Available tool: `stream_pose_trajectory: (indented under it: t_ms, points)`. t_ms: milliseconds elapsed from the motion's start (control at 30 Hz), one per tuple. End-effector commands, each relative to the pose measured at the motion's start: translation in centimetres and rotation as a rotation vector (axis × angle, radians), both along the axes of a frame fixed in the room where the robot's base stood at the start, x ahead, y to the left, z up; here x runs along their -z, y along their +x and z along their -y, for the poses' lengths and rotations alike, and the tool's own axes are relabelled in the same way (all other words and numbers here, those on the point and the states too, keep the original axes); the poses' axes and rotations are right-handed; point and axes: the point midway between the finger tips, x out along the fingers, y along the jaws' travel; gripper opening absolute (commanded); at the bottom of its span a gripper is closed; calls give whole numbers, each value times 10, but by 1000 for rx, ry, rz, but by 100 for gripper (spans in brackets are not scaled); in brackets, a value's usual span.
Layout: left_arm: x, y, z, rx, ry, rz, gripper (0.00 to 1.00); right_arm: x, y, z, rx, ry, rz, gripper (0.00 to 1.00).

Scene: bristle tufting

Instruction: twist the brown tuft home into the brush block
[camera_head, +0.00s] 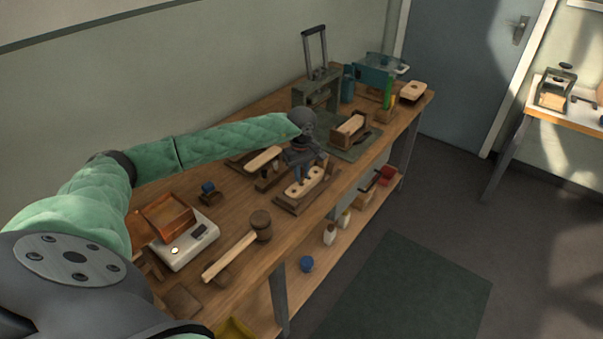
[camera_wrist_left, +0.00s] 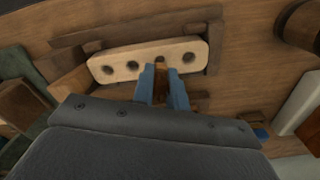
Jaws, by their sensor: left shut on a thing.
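The brush block (camera_head: 307,187) is a pale wooden bar with rounded ends, lying in a brown frame on the workbench. In the left wrist view the block (camera_wrist_left: 130,61) shows a row of dark holes. My left gripper (camera_head: 302,179) is over the block with its blue fingers pointing down. In the left wrist view the gripper (camera_wrist_left: 162,72) is shut on the brown tuft (camera_wrist_left: 160,88), which shows between the fingers. My right gripper is not in view.
Around the block on the workbench (camera_head: 232,212) are a wooden mallet (camera_head: 232,256), a white scale (camera_head: 188,249) with an orange-brown tray, and another pale block (camera_head: 263,159). A green press (camera_head: 316,92) stands farther back.

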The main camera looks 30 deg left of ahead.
Motion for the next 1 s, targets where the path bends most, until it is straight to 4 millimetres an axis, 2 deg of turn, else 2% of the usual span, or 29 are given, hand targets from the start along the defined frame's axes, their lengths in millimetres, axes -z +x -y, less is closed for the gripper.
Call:
stream_pose_trajectory:
  t_ms: [1000]
  points:
    - [0,0,0,0,0,0,0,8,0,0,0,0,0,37]
